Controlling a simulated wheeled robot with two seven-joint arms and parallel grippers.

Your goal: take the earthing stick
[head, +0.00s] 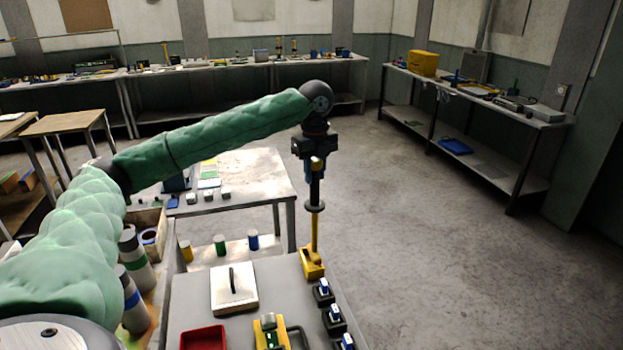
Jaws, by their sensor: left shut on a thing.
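The earthing stick (314,190) stands upright at the far right corner of the grey bench top, with a black upper shaft, a round black guard and a yellow lower part. Its lower end meets a yellow holder (312,264); I cannot tell whether it is seated in it or just clear. My left gripper (314,168) points down from above, shut on the stick's upper shaft over the guard. The fingers are small and dark here. My right gripper is not in view.
On the grey bench (190,285) are a white plate with a black handle (234,287), a red tray (203,338), a yellow-green device (269,332) and several black blocks with blue-white tops (334,318) along the right edge. A light table (250,180) stands behind. Floor to the right is clear.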

